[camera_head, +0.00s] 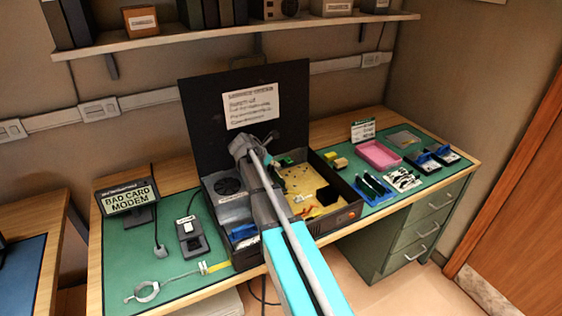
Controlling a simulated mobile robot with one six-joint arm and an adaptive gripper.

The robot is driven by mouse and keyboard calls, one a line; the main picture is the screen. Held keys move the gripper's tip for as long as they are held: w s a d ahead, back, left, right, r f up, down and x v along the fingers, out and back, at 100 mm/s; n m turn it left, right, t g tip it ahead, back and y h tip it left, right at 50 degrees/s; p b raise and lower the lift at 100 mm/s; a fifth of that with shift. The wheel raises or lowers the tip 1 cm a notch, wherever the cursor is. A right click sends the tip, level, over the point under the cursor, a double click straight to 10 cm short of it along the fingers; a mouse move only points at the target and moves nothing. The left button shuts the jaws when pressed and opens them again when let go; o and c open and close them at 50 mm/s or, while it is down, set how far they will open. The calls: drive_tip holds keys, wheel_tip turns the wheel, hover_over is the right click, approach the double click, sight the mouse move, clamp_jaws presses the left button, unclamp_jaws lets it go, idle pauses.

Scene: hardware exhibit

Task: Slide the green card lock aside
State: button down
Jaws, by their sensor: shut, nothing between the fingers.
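An open computer case (343,214) stands on the bench, its dark lid raised behind it. Inside on the right is a yellow circuit board (301,180). A small green piece (286,160) shows at the board's back left, beside my arm; it may be the card lock, but it is too small to tell its position. My arm reaches from the bottom over the case, its far joint in front of the lid. The arm covers the middle of the case. My gripper cannot be made out; the arm seems to hide it.
A sign reading "BAD CARD MODEM" (128,198) and a dark device (191,236) stand left of the case. A ring-ended tool (147,291) lies in front. A pink tray (379,155), blue-handled tools (373,186) and small parts lie to the right. A shelf (230,35) hangs above.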

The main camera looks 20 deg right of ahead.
drive_tip(key=shift+p+v, duration=2.7)
drive_tip(key=shift+v, duration=1.55)
drive_tip(key=s+a+f+m+y, duration=0.1)
drive_tip(key=s+a+m+y, duration=0.1)
drive_tip(key=s+a+m, duration=0.2)
drive_tip(key=s+a+f+m+g+y, duration=0.1)
drive_tip(key=s+a+f+m+y, duration=0.1)
drive_tip(key=s+a+m, duration=0.3)
drive_tip(key=s+a+f+m+g+y, duration=0.1)
drive_tip(key=s+a+m+y, duration=0.3)
drive_tip(key=s+m, duration=0.6)
drive_tip(key=shift+s+a+f+m, duration=0.1)
drive_tip(key=shift+s+f+m, duration=0.15)
drive_tip(key=shift+s, duration=0.65)
drive_tip(key=shift+s+a+f+m, duration=0.1)
drive_tip(key=shift+s+f+m, duration=0.1)
drive_tip(key=shift+s, duration=0.75)
drive_tip(key=shift+s+a+m+y, duration=0.3)
drive_tip(key=shift+s+a+m, duration=0.1)
drive_tip(key=shift+s+m, duration=0.15)
